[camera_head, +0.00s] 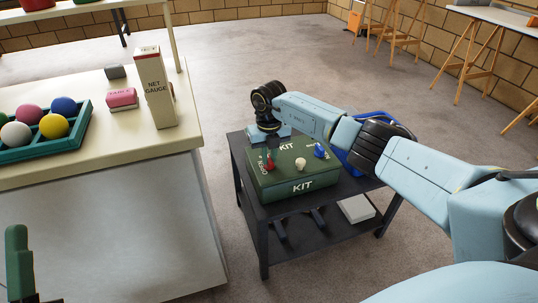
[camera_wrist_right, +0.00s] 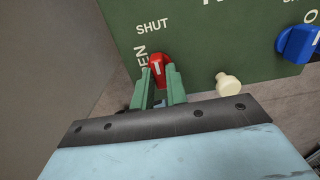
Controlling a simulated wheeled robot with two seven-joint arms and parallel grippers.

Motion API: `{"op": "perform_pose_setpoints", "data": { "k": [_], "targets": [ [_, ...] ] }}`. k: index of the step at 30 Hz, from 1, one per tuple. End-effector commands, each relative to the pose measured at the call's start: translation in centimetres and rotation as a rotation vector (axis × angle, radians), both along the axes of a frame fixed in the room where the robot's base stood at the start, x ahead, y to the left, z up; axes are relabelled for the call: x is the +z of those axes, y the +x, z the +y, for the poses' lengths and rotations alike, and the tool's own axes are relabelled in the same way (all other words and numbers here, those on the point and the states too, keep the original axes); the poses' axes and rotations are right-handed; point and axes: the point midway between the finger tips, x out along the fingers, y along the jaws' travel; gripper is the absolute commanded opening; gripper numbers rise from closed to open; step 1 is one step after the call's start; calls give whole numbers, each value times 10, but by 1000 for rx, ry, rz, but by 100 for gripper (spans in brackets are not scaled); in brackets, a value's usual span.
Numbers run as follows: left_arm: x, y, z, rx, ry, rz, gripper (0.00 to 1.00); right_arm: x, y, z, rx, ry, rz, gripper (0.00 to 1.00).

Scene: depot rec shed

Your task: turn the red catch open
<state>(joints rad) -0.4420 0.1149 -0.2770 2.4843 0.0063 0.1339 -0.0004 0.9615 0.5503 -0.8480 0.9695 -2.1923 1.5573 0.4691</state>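The red catch (camera_head: 270,163) is on the green kit box (camera_head: 299,188), at the left of its top face. In the right wrist view the red catch (camera_wrist_right: 160,63) sits beside the letters OPEN and below SHUT. My right gripper (camera_wrist_right: 160,82) has its two green fingers on either side of the catch's lower part, with no clear gap at the tips. My left gripper (camera_head: 18,262) shows only partly at the lower left, away from the box.
A white knob (camera_head: 300,164) and a blue catch (camera_head: 320,151) are also on the box, which rests on a dark cart (camera_head: 264,228). A blue bin (camera_head: 378,119) is behind my right arm. A counter (camera_head: 190,143) with balls and boxes stands left.

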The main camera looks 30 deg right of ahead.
Motion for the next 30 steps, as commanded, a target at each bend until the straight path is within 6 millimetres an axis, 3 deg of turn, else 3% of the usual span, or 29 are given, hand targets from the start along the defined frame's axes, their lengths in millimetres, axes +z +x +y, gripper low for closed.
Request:
{"op": "perform_pose_setpoints", "data": {
  "k": [14, 30],
  "targets": [
    [-1, 2, -1, 0, 6, 21, 36, 1, 0, -1, 63, -1, -1, 0],
    [-9, 8, -2, -1, 37, 138, 36, 1, 0, -1, 507, -2, 0, 0]
  ]
}}
